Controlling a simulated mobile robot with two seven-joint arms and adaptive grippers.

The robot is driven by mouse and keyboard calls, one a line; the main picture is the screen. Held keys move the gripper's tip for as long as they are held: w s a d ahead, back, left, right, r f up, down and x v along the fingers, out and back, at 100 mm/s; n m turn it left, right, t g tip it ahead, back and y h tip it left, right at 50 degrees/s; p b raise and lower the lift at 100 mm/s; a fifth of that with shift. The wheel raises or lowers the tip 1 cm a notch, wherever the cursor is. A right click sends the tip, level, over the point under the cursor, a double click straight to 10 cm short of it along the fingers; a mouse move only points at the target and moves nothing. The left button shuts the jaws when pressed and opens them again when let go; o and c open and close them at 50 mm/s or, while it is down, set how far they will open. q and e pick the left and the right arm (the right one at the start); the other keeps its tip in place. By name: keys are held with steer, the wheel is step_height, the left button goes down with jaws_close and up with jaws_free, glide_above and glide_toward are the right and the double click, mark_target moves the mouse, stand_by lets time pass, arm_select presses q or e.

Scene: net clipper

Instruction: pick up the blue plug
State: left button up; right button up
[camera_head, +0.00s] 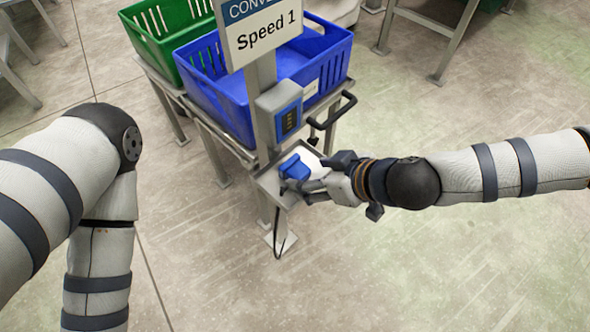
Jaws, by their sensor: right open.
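The blue plug (295,167) sits on a small grey tray (271,185) fixed to the post, in the middle of the head view. My right gripper (318,179) reaches in from the right and is open, with its fingers close beside the plug's right side. I cannot tell whether a finger touches the plug. My left arm comes in from the left and bends downward; its gripper is out of the frame.
A grey post carries a "Speed 1" sign (265,35) and a blue control box (289,117). A black handle (335,112) juts out above the tray. A blue crate (225,100) and a green crate (158,45) stand on a metal frame behind.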

mark_target(304, 175)
steer(key=x, duration=0.3)
steer(key=shift+f, duration=0.2)
steer(key=c, duration=1.3)
arm_select(q)
steer(key=shift+s+f, duration=0.2)
steer(key=shift+f, duration=0.1)
arm_select(e)
steer(key=shift+o, duration=0.2)
steer(key=shift+r, duration=0.1)
step_height(304, 175, up, 4)
steer(key=shift+w+f, duration=0.15)
arm_select(q)
steer(key=shift+t, duration=0.5)
steer(key=w+r+p, duration=0.1)
steer(key=r+p, duration=0.1)
steer(key=w+r+p, duration=0.2)
steer(key=shift+w+r, duration=0.2)
arm_select(e)
steer(key=d+r, duration=0.9)
steer(key=d, duration=0.5)
steer(key=shift+s+r, duration=0.15)
steer(key=shift+s, duration=0.1)
